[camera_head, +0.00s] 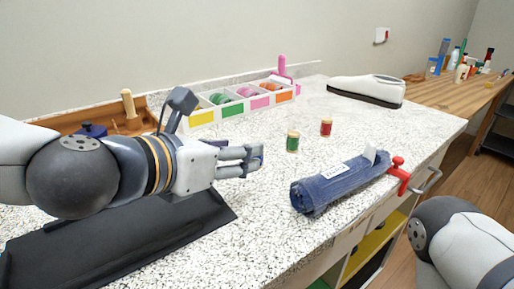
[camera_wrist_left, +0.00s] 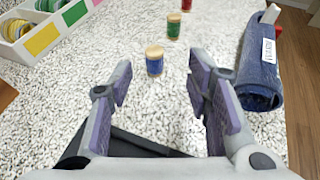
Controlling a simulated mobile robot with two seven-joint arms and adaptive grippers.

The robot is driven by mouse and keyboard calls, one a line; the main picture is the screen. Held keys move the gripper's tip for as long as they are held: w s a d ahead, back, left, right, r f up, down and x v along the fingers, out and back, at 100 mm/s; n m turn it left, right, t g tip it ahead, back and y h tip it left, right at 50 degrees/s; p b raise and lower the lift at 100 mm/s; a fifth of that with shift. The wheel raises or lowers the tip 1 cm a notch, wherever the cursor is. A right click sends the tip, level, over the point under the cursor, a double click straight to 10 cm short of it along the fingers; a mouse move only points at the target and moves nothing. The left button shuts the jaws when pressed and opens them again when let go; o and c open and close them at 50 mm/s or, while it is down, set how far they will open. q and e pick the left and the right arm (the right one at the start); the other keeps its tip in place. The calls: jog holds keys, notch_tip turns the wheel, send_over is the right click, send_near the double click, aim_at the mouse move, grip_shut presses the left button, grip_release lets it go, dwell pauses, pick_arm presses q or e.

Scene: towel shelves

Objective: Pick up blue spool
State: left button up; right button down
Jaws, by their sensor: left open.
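The blue spool (camera_wrist_left: 154,62) stands upright on the speckled counter in the left wrist view, with a pale wooden top. It lies just beyond and between the fingertips of my left gripper (camera_wrist_left: 160,78), which is open and empty. In the head view my left gripper (camera_head: 254,158) is low over the counter. The blue spool cannot be made out there, probably hidden by the fingers. My right gripper is out of view.
A green spool (camera_head: 293,142) and a red spool (camera_head: 326,128) stand beyond. A rolled denim bundle (camera_head: 340,183) lies to the right, near a red clamp (camera_head: 398,172). A divided white tray (camera_head: 233,110) sits at the back. A black mat (camera_head: 120,240) lies below my left arm.

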pick_arm(q)
jog(key=x, duration=0.9)
jog(key=shift+w+a+f+b, duration=0.15)
jog(key=shift+a+f+b, duration=0.1)
jog(key=shift+f+b, duration=0.1)
jog(key=shift+r, duration=0.15)
jog(key=c, duration=0.9)
